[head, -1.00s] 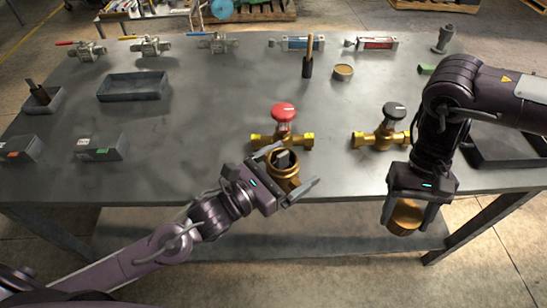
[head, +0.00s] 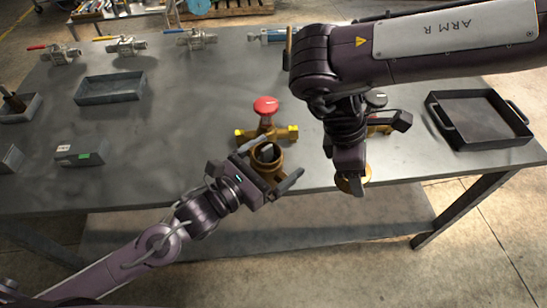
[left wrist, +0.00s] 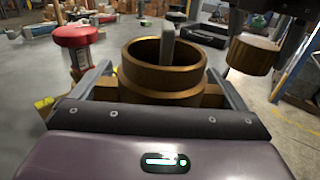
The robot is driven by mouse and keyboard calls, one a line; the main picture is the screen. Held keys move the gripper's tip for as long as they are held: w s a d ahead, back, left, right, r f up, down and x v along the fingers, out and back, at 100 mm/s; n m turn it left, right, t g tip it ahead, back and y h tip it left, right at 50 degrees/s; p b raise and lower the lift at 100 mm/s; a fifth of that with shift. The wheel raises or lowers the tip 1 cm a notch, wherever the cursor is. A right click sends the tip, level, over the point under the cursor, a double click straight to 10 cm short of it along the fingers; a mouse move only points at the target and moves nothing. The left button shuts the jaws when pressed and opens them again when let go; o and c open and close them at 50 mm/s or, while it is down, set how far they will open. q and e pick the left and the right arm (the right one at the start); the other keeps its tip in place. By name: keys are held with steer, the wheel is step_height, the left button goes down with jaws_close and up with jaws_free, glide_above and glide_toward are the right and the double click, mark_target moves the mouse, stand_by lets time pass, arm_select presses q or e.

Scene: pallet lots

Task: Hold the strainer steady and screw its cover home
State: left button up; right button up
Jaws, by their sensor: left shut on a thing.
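The brass strainer (head: 279,158) sits at the front edge of the table, its round mouth facing up and open. In the left wrist view the strainer (left wrist: 163,82) fills the middle, with a grey bar standing up inside its mouth. My left gripper (head: 271,164) is shut on the strainer body, one finger on each side. My right gripper (head: 352,172) is shut on the brass cover (head: 345,185), held to the right of the strainer and apart from it. The cover (left wrist: 252,54) also hangs at the upper right in the left wrist view.
A brass valve with a red knob (head: 265,105) stands close behind the strainer. Another brass valve (head: 380,128) is partly hidden behind my right arm. A black tray (head: 490,138) lies at the right, a grey tray (head: 112,97) at the left.

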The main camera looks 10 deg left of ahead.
arm_select(q)
steer(key=shift+d+r, duration=0.15)
arm_select(e)
steer(key=a+n+t, duration=0.1)
steer(key=n, duration=0.2)
steer(key=a+r+n+t, duration=0.1)
steer(key=n, duration=0.2)
steer(key=w+a+r+n+t+y, duration=0.1)
steer(key=n, duration=0.2)
steer(key=shift+a+r+t, duration=0.2)
steer(key=shift+a+t, duration=0.05)
steer(key=shift+t, duration=0.05)
steer(key=shift+a+r+n+g+y, duration=1.15)
steer(key=shift+a+n, duration=1.2)
steer(key=shift+n, duration=3.4)
steer(key=shift+a+r+n+g+y, duration=0.7)
steer(key=shift+a+r+n+y, duration=1.3)
steer(key=shift+n, duration=3.7)
steer(key=shift+a+r+n+g+y, duration=0.85)
steer(key=shift+a+n, duration=1.9)
steer(key=shift+n, duration=3)
steer(key=shift+r, duration=0.2)
steer(key=shift+f, duration=2)
steer(key=shift+h, duration=0.3)
